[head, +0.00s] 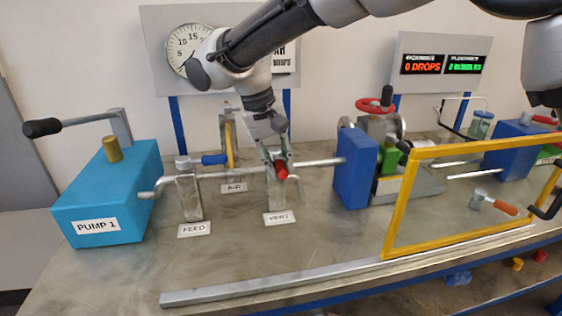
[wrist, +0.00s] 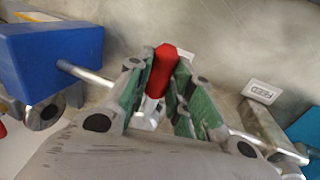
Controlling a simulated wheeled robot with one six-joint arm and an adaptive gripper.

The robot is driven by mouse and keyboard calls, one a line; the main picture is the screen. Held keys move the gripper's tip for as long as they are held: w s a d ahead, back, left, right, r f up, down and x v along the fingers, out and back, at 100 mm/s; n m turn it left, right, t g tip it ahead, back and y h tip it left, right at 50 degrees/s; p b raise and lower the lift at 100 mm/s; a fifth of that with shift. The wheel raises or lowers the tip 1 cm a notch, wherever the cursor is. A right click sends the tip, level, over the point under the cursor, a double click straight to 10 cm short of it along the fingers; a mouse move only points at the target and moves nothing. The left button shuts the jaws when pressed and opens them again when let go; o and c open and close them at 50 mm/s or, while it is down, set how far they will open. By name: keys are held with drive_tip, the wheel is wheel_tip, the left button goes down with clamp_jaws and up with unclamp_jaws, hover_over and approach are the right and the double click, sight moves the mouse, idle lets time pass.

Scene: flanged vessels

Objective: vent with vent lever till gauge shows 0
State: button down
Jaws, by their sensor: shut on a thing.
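The vent lever (head: 281,170) has a red handle and sits on a grey block above the label "VENT" (head: 279,218). My gripper (head: 276,158) is at this lever, with its fingers on either side of the red handle. In the wrist view the red handle (wrist: 163,70) stands between the two green-padded fingers, and my gripper (wrist: 165,85) is shut on it. The round gauge (head: 190,50) is on the back panel, partly covered by my arm. Its needle cannot be read clearly.
A blue feed lever (head: 214,159) and a yellow air lever (head: 229,145) are close on the left. A blue block (head: 356,170) stands close on the right, beside a yellow frame (head: 398,210). Pump 1 (head: 107,195) is at far left. The front bench top is mostly clear.

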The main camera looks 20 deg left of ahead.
idle(0.3)
drive_tip(key=c, duration=1.3)
unclamp_jaws()
drive_tip(key=shift+a, duration=0.1)
drive_tip(key=shift+o, duration=0.2)
drive_tip(key=v, duration=1.2)
drive_tip(key=shift+w, duration=0.1)
